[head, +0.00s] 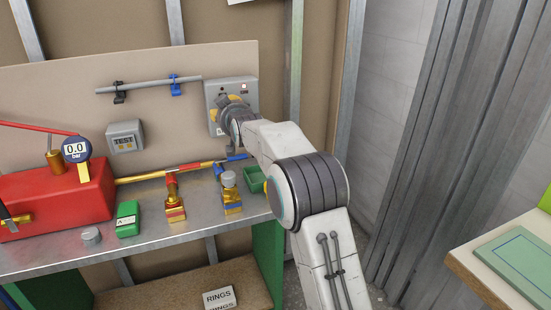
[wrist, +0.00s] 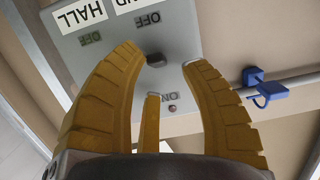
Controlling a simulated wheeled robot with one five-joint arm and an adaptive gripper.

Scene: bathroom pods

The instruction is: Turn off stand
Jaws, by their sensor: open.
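A grey switch box (head: 216,90) is fixed to the back panel, right of centre in the head view. The wrist view shows its face (wrist: 106,62) upside down, with white labels reading "HALL" and, partly cut off, "ND". A dark switch knob (wrist: 155,60) sits under the "ND" label, between an OFF mark and an ON mark (wrist: 166,96). A small red lamp (wrist: 172,108) is beside ON. My gripper (wrist: 163,63) is open in front of the box, its yellow fingers on both sides of the knob. I cannot tell whether they touch it. In the head view my gripper hides the knob.
A grey pipe (head: 150,86) with black and blue clips runs left of the box. Below, the metal bench (head: 145,251) carries a red tank (head: 60,203) with gauge, brass fittings and a green box (head: 128,218). A grey TEST box (head: 125,136) is on the panel.

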